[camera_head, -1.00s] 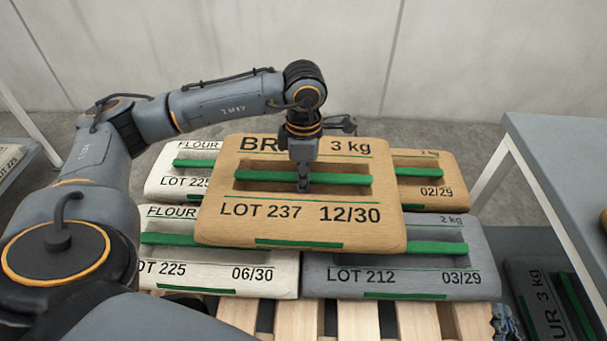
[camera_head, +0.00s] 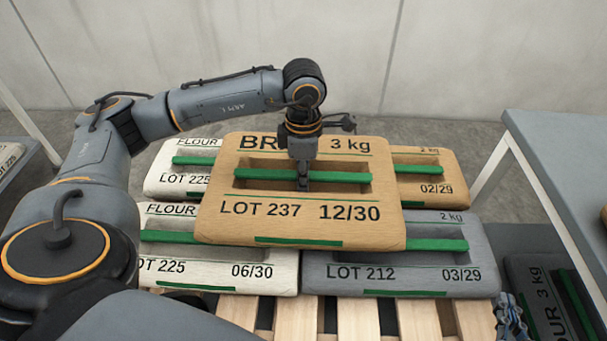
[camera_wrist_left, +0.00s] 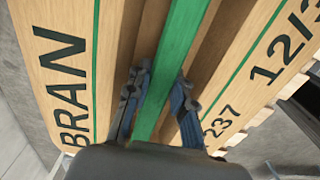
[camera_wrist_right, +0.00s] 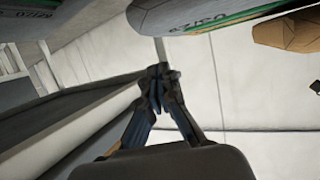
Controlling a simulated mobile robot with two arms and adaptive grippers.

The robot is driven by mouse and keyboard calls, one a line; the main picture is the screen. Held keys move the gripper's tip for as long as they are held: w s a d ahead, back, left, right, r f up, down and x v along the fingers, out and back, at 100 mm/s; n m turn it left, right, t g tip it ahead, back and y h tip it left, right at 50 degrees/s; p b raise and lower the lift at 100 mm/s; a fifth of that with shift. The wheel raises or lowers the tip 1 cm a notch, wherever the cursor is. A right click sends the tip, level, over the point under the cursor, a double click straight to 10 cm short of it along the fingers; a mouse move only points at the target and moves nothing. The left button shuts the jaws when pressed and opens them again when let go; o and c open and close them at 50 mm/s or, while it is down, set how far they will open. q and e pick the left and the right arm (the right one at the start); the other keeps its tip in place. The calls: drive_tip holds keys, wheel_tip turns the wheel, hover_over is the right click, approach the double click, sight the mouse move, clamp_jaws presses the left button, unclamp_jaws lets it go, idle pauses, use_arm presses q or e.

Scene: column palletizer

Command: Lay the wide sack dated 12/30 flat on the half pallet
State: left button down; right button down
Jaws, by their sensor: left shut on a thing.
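The wide tan sack (camera_head: 290,228) reads BR, 3 kg, LOT 237 and 12/30. It lies level over the middle of four-sided rows of other sacks and covers parts of them; I cannot tell whether it touches them. My left gripper (camera_head: 303,184) points down at its middle, shut on its green strap (camera_head: 340,177). In the left wrist view the fingers (camera_wrist_left: 156,95) stand on both sides of the strap, and BRAN shows on the sack. The half pallet (camera_head: 360,318) shows bare slats at the front. My right gripper (camera_wrist_right: 158,76) is shut and empty in the right wrist view.
A white flour sack (camera_head: 215,274) dated 06/30 and a grey sack (camera_head: 400,284) dated 03/29 lie in front. Another white sack (camera_head: 160,180) and a tan sack (camera_head: 435,190) dated 02/29 lie behind. A grey table (camera_head: 570,160) stands at right.

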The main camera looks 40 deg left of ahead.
use_arm(q)
drive_tip(key=shift+w+r, duration=0.15)
drive_tip(key=shift+r, duration=0.05)
use_arm(e)
drive_tip(key=shift+w+r, duration=0.15)
drive_tip(key=shift+r, duration=0.15)
use_arm(q)
drive_tip(key=shift+f, duration=0.25)
use_arm(e)
drive_tip(key=shift+w+a+r+t, duration=0.15)
drive_tip(key=shift+r+t, duration=0.2)
drive_tip(key=shift+r, duration=0.1)
drive_tip(key=shift+w+a+r+t, duration=0.1)
drive_tip(key=shift+w+r+t, duration=0.05)
drive_tip(key=shift+r+t, duration=0.25)
use_arm(q)
drive_tip(key=shift+f+b, duration=0.1)
drive_tip(key=shift+b, duration=0.2)
use_arm(e)
drive_tip(key=shift+a+r+y, duration=0.1)
drive_tip(key=shift+r+y, duration=0.1)
drive_tip(key=shift+y, duration=0.1)
drive_tip(key=shift+w+r+t, duration=0.1)
drive_tip(key=shift+r+t, duration=0.1)
drive_tip(key=shift+t, duration=0.05)
